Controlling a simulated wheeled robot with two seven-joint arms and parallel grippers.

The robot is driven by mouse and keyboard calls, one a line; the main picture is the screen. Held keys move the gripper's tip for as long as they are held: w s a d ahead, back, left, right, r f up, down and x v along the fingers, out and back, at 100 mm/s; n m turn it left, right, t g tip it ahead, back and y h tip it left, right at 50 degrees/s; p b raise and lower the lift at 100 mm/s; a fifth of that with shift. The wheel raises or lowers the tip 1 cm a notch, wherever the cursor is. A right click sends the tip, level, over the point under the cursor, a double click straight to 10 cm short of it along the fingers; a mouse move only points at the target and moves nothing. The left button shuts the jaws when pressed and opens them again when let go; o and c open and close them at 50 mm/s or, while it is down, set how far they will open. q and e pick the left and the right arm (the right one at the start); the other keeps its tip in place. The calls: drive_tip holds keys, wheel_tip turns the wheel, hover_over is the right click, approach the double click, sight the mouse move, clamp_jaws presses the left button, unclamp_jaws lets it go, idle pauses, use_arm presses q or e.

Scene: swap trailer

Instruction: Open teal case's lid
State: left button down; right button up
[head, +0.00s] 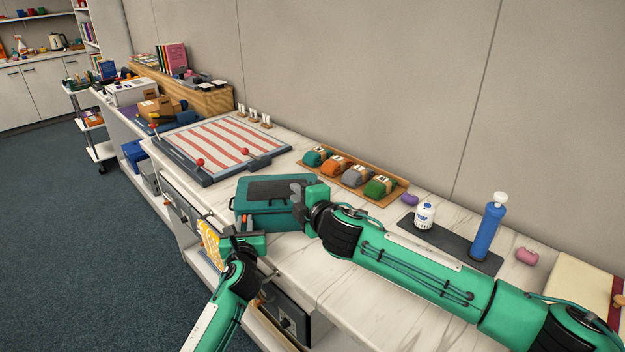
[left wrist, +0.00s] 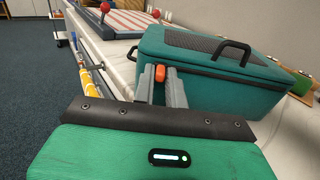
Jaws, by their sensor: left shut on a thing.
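The teal case (head: 270,215) stands on the white counter with its lid (head: 262,189) down; a dark panel is set in the lid. It also shows in the left wrist view (left wrist: 215,85), with black handles. My left gripper (head: 237,228) is at the case's front left. In the left wrist view (left wrist: 162,88) its grey fingers are shut on an orange latch (left wrist: 160,73) at the case's side. My right gripper (head: 298,192) is at the case's right end, close to the lid; its finger gap is hidden, and I cannot tell whether it touches the case.
A striped board with red knobs (head: 222,145) lies left of the case. A wooden tray (head: 398,192) with several coloured rolls is behind it. A white bottle (head: 425,215) and a blue cylinder (head: 487,232) stand on a dark mat to the right. The wall is behind.

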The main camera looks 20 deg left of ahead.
approach(277, 197)
drive_tip(key=x, duration=0.8)
idle(0.8)
drive_tip(key=shift+f, duration=0.15)
clamp_jaws()
